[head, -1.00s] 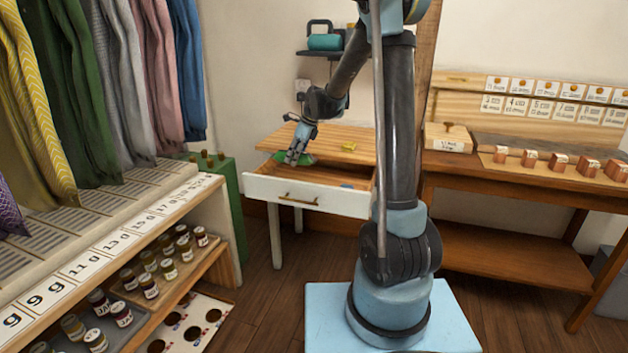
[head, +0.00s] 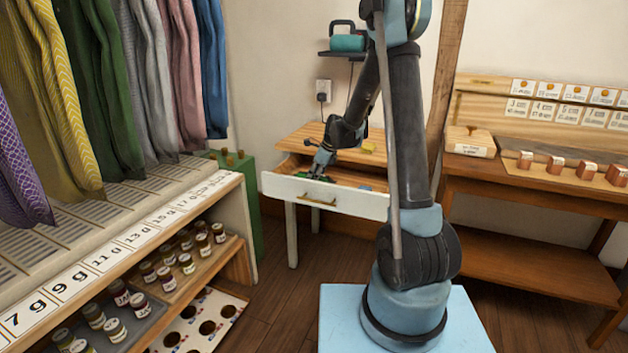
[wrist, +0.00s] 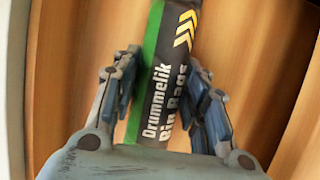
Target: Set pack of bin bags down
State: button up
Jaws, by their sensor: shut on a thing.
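The pack of bin bags (wrist: 168,75) is a black and green roll with yellow chevrons and the words "Drummelik Bin Bags". In the wrist view it lies between the two fingers of my gripper (wrist: 160,100), which is shut on it. Wood grain shows beneath it, with a pale edge at the left. In the head view my gripper (head: 320,174) points down at the open drawer (head: 330,201) of a small desk. Only a bit of green shows by the fingertips there. I cannot tell whether the pack touches the drawer floor.
The drawer has a white front and hangs out of the wooden desk (head: 297,143). A shelf unit with jars (head: 120,293) stands left, and a workbench (head: 530,190) right. Wooden floor (head: 290,295) lies between.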

jog(key=o, duration=1.2)
jog(key=shift+o, duration=0.2)
jog(key=v, duration=1.2)
jog(key=shift+s, duration=0.1)
jog(key=s+d+r+n+h, duration=0.15)
jog(key=s+d+n, duration=0.35)
jog(key=s, duration=0.5)
jog(key=s+d+r+n+h, duration=0.1)
jog(key=s+d+r+n, duration=0.2)
jog(key=s+d+n, duration=0.45)
jog(key=s+d+f+n, duration=0.2)
jog(key=s+n, duration=0.1)
jog(key=s, duration=0.4)
jog(key=s+d+f+n+h, duration=0.1)
jog(key=s+d+f+n, duration=0.1)
jog(key=s, duration=0.5)
jog(key=s+d+f+n+h, duration=0.1)
jog(key=s+d+f+n, duration=0.1)
jog(key=s+f+n, duration=0.2)
jog(key=s, duration=0.3)
jog(key=shift+s+d+n+t, duration=0.2)
jog(key=shift+d+n+t, duration=0.1)
jog(key=shift+n+t, duration=0.1)
